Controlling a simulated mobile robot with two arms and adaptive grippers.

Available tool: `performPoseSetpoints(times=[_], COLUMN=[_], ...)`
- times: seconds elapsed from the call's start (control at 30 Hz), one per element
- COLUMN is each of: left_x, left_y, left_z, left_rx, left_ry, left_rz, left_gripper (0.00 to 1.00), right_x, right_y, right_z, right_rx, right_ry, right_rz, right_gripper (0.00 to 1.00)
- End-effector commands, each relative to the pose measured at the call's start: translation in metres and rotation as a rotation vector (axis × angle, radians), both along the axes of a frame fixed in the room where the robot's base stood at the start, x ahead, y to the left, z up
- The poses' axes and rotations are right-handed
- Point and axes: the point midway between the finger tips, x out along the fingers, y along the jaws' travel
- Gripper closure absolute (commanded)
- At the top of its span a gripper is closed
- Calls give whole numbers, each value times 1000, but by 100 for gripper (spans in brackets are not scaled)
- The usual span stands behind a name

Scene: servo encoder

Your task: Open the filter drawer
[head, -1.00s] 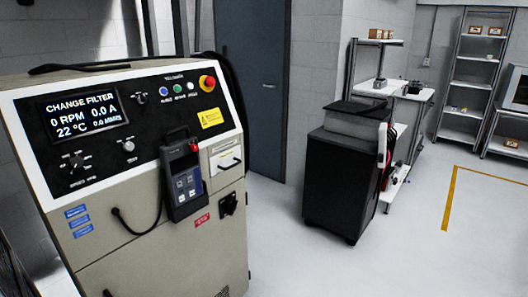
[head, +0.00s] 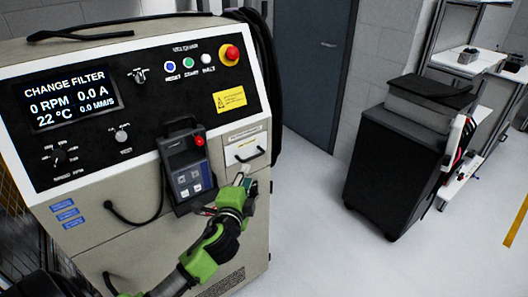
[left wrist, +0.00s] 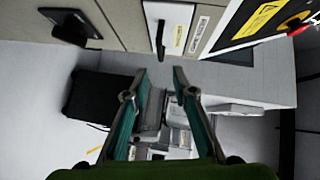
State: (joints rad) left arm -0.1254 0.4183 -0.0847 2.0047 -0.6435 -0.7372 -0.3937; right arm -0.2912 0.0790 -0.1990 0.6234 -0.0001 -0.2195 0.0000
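The cabinet's control panel (head: 130,95) shows "CHANGE FILTER" on its screen. The filter drawer (head: 241,148) is a small white front with a dark bar handle (head: 250,154), right of the hand-held pendant, and looks closed. It also shows at the top of the left wrist view (left wrist: 178,15), with its black handle (left wrist: 160,40). My left gripper (head: 245,178) is just below the drawer in the head view. In the left wrist view its two fingers (left wrist: 160,74) are apart, with nothing between them, short of the handle. My right gripper is not in view.
The pendant (head: 186,165) hangs on the cabinet front close to my left gripper, with a looped cable beside it. A red emergency button (head: 230,54) sits above the drawer. A black cart (head: 400,160) stands to the right, with clear floor between.

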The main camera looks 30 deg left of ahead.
Motion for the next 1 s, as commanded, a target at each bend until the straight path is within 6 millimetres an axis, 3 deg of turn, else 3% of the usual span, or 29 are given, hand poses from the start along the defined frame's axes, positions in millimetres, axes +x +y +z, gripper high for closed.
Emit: performPoseSetpoints(times=[0.27, 0.7, 1.0], left_x=[43, 104, 118], left_y=[17, 42, 47], left_z=[-4, -17, -19], left_rx=[-1, -4, -3], left_ry=[0, 1, 1], left_rz=[1, 0, -2], left_gripper=[75, 75, 75], right_x=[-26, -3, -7], right_y=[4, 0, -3], right_z=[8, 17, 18], right_rx=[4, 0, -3], right_ry=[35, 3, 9], right_rz=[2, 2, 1], right_gripper=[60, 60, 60])
